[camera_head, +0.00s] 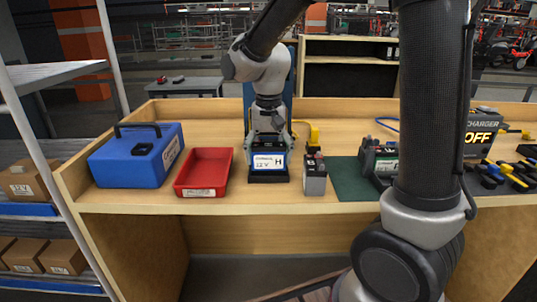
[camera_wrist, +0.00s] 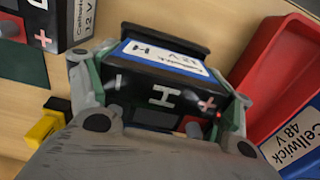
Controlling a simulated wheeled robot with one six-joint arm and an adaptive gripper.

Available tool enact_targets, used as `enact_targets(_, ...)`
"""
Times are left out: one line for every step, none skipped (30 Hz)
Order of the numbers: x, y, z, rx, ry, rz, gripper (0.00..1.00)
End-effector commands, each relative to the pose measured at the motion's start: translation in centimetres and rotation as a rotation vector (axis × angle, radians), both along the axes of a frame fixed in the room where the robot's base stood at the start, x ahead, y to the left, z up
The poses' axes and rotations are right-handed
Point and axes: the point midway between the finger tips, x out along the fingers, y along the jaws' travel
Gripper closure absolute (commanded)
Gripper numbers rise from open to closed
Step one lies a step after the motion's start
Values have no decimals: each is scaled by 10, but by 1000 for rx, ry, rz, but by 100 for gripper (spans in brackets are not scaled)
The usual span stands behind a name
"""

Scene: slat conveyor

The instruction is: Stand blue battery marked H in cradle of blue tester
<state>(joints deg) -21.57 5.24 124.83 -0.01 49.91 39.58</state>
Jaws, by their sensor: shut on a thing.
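The blue-labelled battery marked H (camera_head: 268,161) stands upright at the middle of the bench. In the wrist view its dark top (camera_wrist: 150,92) shows a white H between minus and plus marks. My gripper (camera_head: 267,141) comes down from above and is shut on it, with one finger on each side. The blue tester (camera_head: 291,85) rises as an upright panel behind, largely hidden by my arm. Its black cradle (camera_head: 268,178) shows as a low lip in front of the battery's foot. The battery appears to be within the cradle; whether it rests on the cradle floor is hidden.
A red tray (camera_head: 188,192) and blue case (camera_head: 103,166) stand to the left. A grey battery (camera_head: 315,182) stands close on the right, with a yellow part (camera_head: 314,133) behind it. Further right are a green mat (camera_head: 350,190) and a charger reading OFF (camera_head: 480,138).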

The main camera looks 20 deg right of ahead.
Motion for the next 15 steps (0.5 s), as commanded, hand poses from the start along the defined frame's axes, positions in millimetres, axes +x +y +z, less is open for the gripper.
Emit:
enact_targets(0,0,-1,0,0,0,51)
enact_targets(0,0,-1,0,0,0,51)
enact_targets(0,0,-2,-1,1,0,51)
enact_targets(0,0,-3,-1,1,0,51)
enact_targets(0,0,-4,-1,1,0,51)
enact_targets(0,0,-5,-1,1,0,51)
enact_targets(0,0,-6,-1,1,0,51)
enact_targets(0,0,-6,-1,1,0,51)
enact_targets(0,0,-7,-1,1,0,51)
enact_targets(0,0,-8,0,0,0,51)
enact_targets(0,0,-9,0,0,0,51)
enact_targets(0,0,-10,0,0,0,51)
enact_targets(0,0,-10,0,0,0,51)
enact_targets(0,0,-11,0,0,0,51)
enact_targets(0,0,-12,0,0,0,51)
